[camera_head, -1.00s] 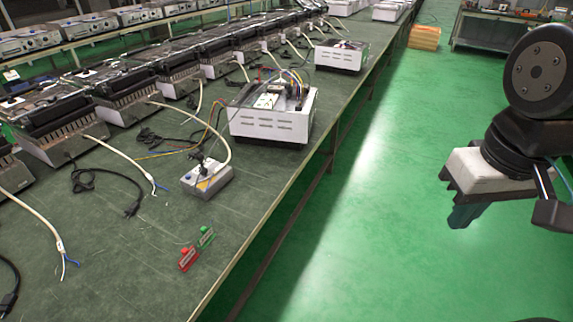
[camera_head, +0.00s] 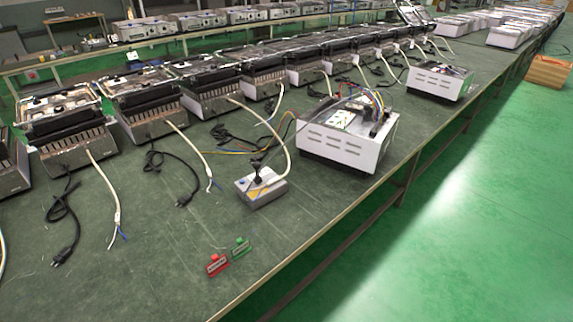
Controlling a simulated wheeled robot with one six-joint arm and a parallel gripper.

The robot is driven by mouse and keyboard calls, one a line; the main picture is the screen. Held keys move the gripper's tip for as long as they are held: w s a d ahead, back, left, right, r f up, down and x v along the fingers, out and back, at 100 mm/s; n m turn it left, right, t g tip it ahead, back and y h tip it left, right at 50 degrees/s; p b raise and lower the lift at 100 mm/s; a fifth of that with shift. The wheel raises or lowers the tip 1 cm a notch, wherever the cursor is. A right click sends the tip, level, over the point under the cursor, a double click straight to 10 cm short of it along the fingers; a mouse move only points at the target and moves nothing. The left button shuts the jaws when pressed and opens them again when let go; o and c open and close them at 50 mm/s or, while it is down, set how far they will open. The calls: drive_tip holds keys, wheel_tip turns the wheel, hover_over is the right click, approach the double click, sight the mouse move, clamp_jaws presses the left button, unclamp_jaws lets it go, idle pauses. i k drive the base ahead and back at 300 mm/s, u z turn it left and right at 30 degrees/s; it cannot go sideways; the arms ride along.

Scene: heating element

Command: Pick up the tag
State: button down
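Two small tags lie side by side near the front edge of the green-grey workbench (camera_head: 130,270). One is a red tag (camera_head: 217,264) and the other, just right of it and a little farther back, is a green tag (camera_head: 240,247). The frames do not show which one the task means. Neither tag is touched by anything of mine. My gripper is not in view now.
A small grey box (camera_head: 262,189) with a cable stands behind the tags. A white open unit with wires (camera_head: 345,146) stands farther right. Heating units line the back, with loose cables before them. Green floor (camera_head: 430,260) lies open to the right.

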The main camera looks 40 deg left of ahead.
sight(217, 265)
drive_tip(key=u, duration=0.05)
drive_tip(key=i, duration=0.85)
drive_tip(key=u, duration=0.8)
drive_tip(key=i, duration=0.65)
drive_tip(key=u, duration=1.15)
drive_tip(key=i, duration=0.25)
drive_tip(key=u, duration=0.15)
drive_tip(key=k, duration=1.25)
drive_tip(key=u, duration=0.45)
drive_tip(key=i, duration=0.35)
drive_tip(key=u, duration=0.1)
